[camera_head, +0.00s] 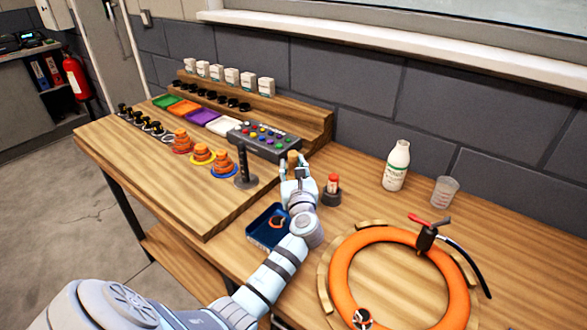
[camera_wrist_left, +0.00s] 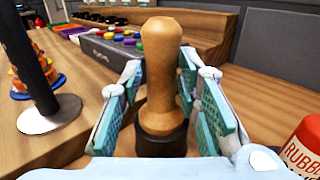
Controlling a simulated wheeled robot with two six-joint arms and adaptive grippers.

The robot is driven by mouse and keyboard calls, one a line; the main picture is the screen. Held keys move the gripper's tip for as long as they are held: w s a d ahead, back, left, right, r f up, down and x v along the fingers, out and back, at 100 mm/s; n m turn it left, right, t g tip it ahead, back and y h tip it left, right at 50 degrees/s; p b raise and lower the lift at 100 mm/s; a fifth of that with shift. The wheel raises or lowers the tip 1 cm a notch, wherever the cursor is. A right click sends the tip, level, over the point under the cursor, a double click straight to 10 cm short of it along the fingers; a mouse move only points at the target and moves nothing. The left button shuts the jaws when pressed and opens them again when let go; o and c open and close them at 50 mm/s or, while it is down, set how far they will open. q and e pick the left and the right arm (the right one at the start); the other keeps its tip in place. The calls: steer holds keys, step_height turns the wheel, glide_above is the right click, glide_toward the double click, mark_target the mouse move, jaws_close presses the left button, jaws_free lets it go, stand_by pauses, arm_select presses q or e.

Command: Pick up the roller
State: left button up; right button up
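The roller (camera_wrist_left: 160,75) is a pale wooden handle, upright in a dark round holder (camera_wrist_left: 161,143) in the left wrist view. In the head view only its top (camera_head: 293,156) shows above my left gripper (camera_head: 297,177). My left gripper (camera_wrist_left: 163,88) is open, with one teal-padded finger on each side of the wooden handle. A narrow gap shows beside the handle, so the fingers do not look closed on it. The roller's lower end is hidden in the holder. My right gripper is not in view.
A dark post on a round base (camera_head: 245,170) stands close left of my gripper. A red-capped bottle in a black holder (camera_head: 331,190) stands close right. A blue tray (camera_head: 262,240) lies in front. An orange ring (camera_head: 343,272), a white bottle (camera_head: 397,166) and a cup (camera_head: 444,192) are further right.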

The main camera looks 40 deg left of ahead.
arm_select(q)
steer(key=shift+w, duration=0.1)
jaws_close()
